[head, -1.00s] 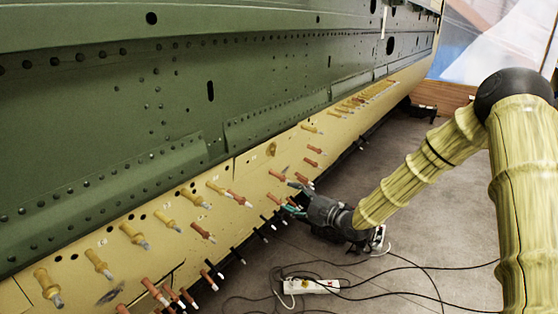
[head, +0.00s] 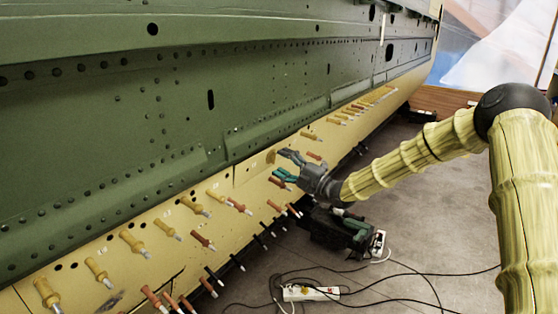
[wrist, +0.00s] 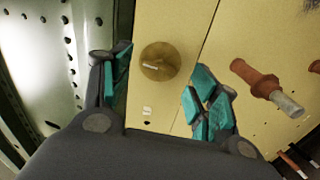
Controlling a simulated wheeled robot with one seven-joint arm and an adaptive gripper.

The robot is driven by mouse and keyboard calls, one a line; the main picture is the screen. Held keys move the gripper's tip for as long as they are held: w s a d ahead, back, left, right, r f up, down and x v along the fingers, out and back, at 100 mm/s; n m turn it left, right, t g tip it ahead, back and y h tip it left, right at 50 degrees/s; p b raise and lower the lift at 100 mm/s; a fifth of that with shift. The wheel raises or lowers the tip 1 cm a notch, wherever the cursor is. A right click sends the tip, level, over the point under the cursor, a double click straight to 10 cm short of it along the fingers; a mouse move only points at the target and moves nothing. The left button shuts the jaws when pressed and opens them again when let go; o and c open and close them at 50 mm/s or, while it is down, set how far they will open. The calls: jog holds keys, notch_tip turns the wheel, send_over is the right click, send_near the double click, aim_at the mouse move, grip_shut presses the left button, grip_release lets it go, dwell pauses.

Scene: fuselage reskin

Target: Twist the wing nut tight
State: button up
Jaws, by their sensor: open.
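The wing nut (wrist: 160,61) shows in the wrist view as a round brass-coloured piece with a small pale mark, on the yellow panel. It also shows in the head view (head: 270,156) as a small brown-gold spot near the panel's upper edge. My gripper (wrist: 161,72) is open, with its teal-padded fingers to the left and right of the nut in the wrist view. In the head view my gripper (head: 283,164) is at the panel, just right of the nut. Nothing is between the fingers, and I cannot tell the exact gap to the nut.
An orange-brown fastener (wrist: 262,82) sticks out right of my gripper in the wrist view. Several yellow, orange and black fasteners line the yellow panel (head: 105,275) below the green fuselage skin (head: 140,110). A power strip (head: 308,293) and cables lie on the floor.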

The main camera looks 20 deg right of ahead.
aim_at(273, 158)
jog(key=shift+x, duration=1.05)
jog(key=shift+c, duration=0.4)
grip_shut()
